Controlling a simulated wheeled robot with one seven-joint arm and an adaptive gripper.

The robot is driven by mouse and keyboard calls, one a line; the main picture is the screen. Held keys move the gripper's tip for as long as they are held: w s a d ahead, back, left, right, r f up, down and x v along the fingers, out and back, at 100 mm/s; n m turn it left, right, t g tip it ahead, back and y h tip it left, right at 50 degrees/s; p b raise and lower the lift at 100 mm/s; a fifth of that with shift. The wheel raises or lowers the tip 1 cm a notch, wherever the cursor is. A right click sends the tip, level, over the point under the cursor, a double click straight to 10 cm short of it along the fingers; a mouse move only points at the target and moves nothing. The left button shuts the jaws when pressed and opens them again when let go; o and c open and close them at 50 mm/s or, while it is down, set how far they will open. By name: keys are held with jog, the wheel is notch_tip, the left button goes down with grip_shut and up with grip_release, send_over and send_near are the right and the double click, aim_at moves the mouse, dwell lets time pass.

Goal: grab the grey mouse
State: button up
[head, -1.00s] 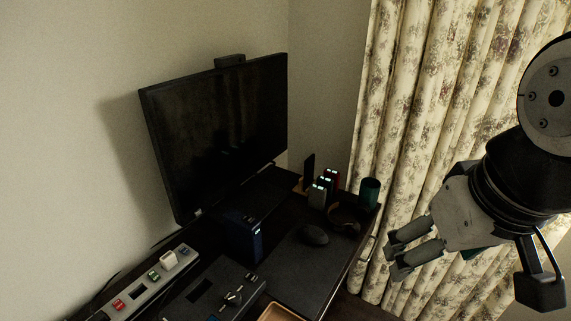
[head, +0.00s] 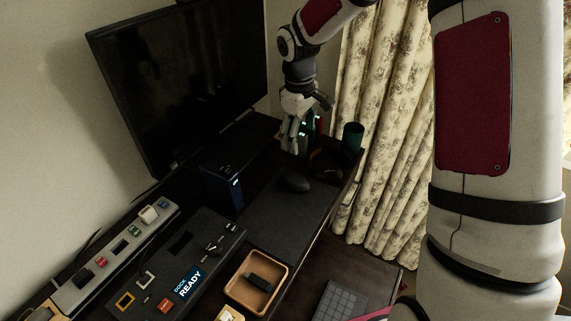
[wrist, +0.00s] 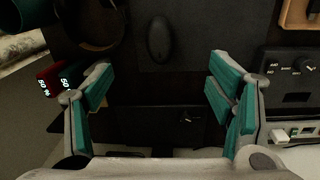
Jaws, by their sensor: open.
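The grey mouse (head: 295,182) lies on the dark desk mat (head: 262,212) in the head view. In the wrist view the dark mouse (wrist: 159,38) lies at top centre, on the mat and beyond my fingertips. My gripper (head: 291,140) is above the back of the desk, pointing down, a little behind the mouse in the head view. In the wrist view my gripper (wrist: 160,85) is open and empty, with its teal finger pads wide apart. The mouse is apart from both fingers.
A dark green cup (head: 353,137) and small blocks with lit numbers (wrist: 57,78) stand close to my gripper. The monitor (head: 185,85) rises behind the desk. A dark blue box (head: 222,185), a control panel (head: 195,250) and a wooden tray (head: 238,292) stand nearer.

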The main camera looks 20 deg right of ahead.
jog(key=n, duration=0.1)
send_near(294, 178)
jog(key=shift+y, duration=0.3)
jog(key=f, duration=0.7)
jog(key=f+p, duration=0.1)
jog(key=f, duration=0.2)
jog(key=shift+w+d+f, duration=0.2)
jog(key=shift+d+f, duration=0.1)
jog(key=shift+d, duration=0.05)
jog(key=c, duration=1.2)
